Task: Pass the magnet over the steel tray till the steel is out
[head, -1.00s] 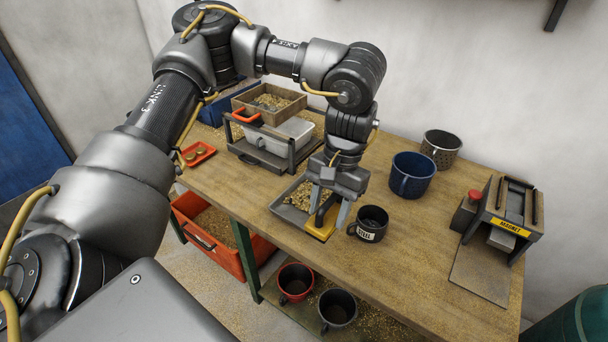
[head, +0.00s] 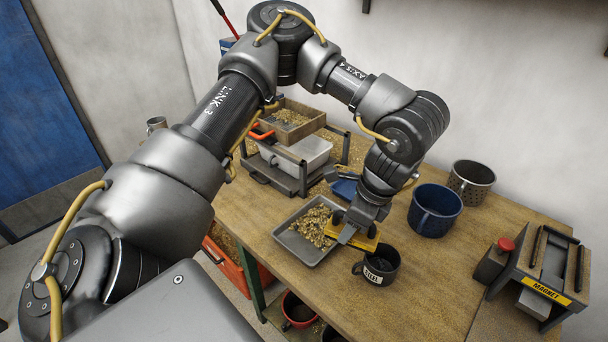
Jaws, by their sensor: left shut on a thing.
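A shallow grey tray (head: 285,238) lies on the workbench with a heap of golden chips (head: 314,224) in it. My left gripper (head: 362,225) is shut on a yellow magnet block (head: 366,242), at the tray's right edge and just behind the steel mug. I cannot tell how high the block is above the bench. The black mug labelled STEEL (head: 384,266) stands upright to the right of the tray; its inside is dark. Whether steel clings to the magnet's underside is hidden. My right gripper is not in view.
A blue mug (head: 436,212) and a perforated grey mug (head: 471,183) stand behind right. A stand labelled MAGNET (head: 545,291) with a red knob is at the right. A wooden box (head: 287,118) sits over a white bin (head: 300,155) at the back.

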